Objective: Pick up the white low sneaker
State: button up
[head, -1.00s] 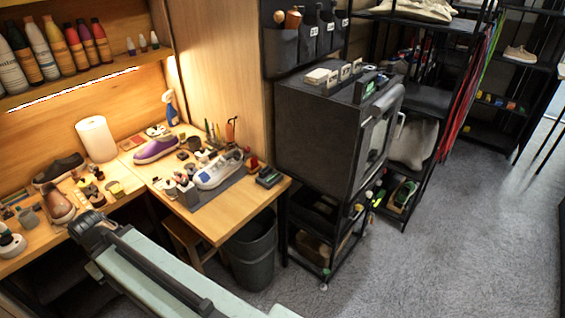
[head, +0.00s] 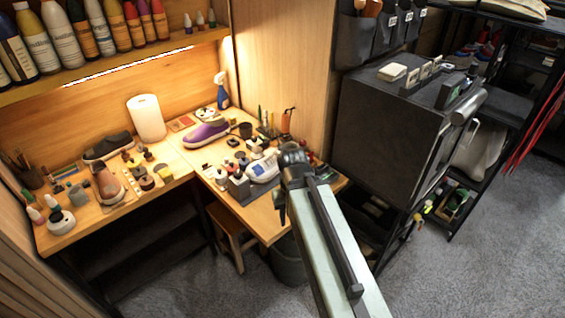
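A white low sneaker (head: 263,169) with grey-blue parts rests on the right part of the wooden workbench, on a dark mat. Its right end is partly covered by the dark end of my arm in this view. My gripper (head: 281,203) is at the dark arm end, in front of the bench's right part.
A purple shoe (head: 207,133), a brown shoe (head: 107,184) and a dark shoe (head: 108,147) stand on the bench. Small jars and tools crowd around the sneaker. A paper roll (head: 147,119) stands behind. A black cabinet (head: 385,130) rises at the right. Grey floor is clear at lower right.

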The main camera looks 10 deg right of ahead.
aim_at(274, 160)
jog(key=z, duration=0.1)
jog(key=i, duration=1.5)
jog(key=u, duration=0.05)
